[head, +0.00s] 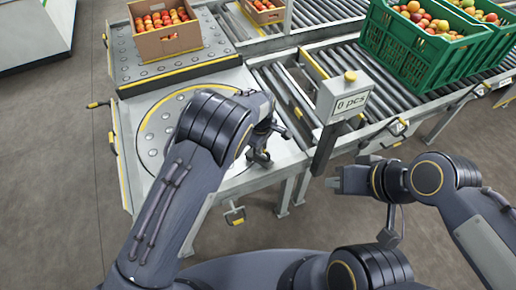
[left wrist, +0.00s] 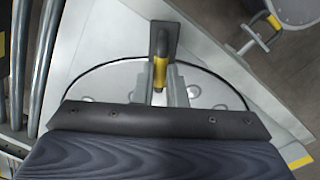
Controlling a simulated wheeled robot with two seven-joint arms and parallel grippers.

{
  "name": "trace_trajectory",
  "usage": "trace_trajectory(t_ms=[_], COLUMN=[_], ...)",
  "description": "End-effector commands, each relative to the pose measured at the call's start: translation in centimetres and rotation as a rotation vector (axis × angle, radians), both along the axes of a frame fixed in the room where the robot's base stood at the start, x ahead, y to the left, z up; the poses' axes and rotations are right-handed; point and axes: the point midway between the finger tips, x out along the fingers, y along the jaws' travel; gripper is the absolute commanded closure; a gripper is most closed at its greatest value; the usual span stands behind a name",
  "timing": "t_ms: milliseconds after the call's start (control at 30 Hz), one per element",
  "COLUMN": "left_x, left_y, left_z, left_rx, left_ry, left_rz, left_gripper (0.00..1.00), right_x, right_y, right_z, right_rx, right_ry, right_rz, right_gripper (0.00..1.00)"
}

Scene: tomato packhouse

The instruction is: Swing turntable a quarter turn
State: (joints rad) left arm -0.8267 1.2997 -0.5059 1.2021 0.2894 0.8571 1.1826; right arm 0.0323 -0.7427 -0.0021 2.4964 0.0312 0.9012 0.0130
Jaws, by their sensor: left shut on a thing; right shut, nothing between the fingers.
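The turntable (head: 157,130) is a round grey plate with ball rollers and a yellow rim stripe, set in the pale conveyor frame at the left. My left arm covers much of it in the head view. My left gripper (head: 262,156) is low at the plate's right side. In the left wrist view, its fingers (left wrist: 160,92) are shut on a yellow and black handle (left wrist: 161,70) at the edge of the turntable (left wrist: 110,85). In the head view the grip is mostly hidden. My right gripper (head: 338,181) is shut and empty, in free air right of the frame.
A cardboard box of tomatoes (head: 165,41) stands on the ball deck (head: 125,60) behind the turntable. A post with a "0 pcs" display (head: 345,97) stands right of my left gripper. Green crates (head: 405,62) of tomatoes sit on the roller conveyor. Floor at the left is clear.

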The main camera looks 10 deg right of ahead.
Motion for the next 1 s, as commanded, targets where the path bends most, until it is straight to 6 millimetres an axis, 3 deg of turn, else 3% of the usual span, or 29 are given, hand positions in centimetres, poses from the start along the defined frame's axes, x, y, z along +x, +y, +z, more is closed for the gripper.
trace_trajectory(t_ms=[533,567,700,1000], left_x=[0.79,0.79,0.71,0.49], left_y=[-0.38,-0.38,-0.37,-0.31], left_z=[0.28,0.28,0.26,0.29], left_rx=[-0.008,-0.008,-0.007,-0.004], left_ry=[-0.015,-0.015,-0.013,-0.006], left_rz=[0.02,0.02,0.019,0.017], left_gripper=[1.0,0.86,0.67,0.67], right_x=[0.0,0.0,0.0,0.0], right_y=[0.0,0.0,0.0,0.0], right_z=[0.02,0.02,0.02,0.03], right_rx=[0.0,0.0,0.0,0.0], right_ry=[0.0,0.0,0.0,0.0], right_rz=[0.0,0.0,0.0,0.0], right_gripper=[1.0,1.0,1.0,1.0])
